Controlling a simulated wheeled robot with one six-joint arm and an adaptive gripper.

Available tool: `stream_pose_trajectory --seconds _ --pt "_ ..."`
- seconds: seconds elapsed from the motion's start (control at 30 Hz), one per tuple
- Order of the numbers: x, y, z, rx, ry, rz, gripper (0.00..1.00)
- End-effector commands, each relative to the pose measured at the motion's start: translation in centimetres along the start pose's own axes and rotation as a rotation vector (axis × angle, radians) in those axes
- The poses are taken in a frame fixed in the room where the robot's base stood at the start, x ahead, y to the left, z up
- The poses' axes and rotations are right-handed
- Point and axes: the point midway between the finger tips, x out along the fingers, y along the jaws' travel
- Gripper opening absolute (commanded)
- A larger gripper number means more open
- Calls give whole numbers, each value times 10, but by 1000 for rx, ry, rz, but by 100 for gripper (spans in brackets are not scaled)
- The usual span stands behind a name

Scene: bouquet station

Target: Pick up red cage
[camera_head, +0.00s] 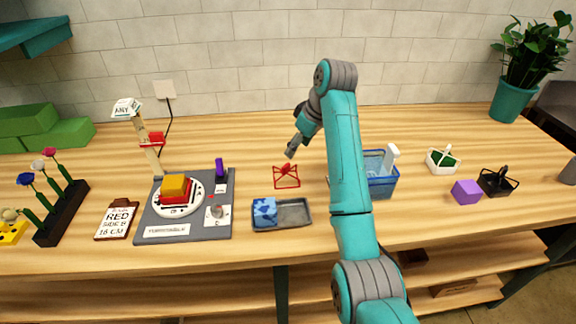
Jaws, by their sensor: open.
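The red cage (287,181) is a small open wire frame standing on the wooden table, in the middle of the head view. Its bars rise to a small top piece. My gripper (290,154) is just above and slightly behind or over the cage in the picture, pointing down. It is open and holds nothing that I can see. The fingers are small in this view, and the exact gap between them and the cage top cannot be told.
A grey tray (296,214) with a blue block (264,211) lies in front of the cage. A grey station board (222,231) with a turntable stands left. A blue basket (384,187) stands right, partly behind my arm. The table behind the cage (240,130) is clear.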

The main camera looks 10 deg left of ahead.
Motion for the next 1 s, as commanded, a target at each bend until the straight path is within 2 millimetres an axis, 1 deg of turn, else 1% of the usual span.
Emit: stream_pose_trajectory --seconds 0.1,0.3,0.53,0.8,0.9,1.0 --pt "18 -1 1 0 -2 -2 62" --pt "44 -1 0 1 -2 -1 62" --pt "59 -2 -1 0 -2 -1 62" --pt "94 -5 -3 0 -1 -1 62" --pt "100 -4 -3 0 0 0 62" --pt "102 -4 -3 0 0 0 62"
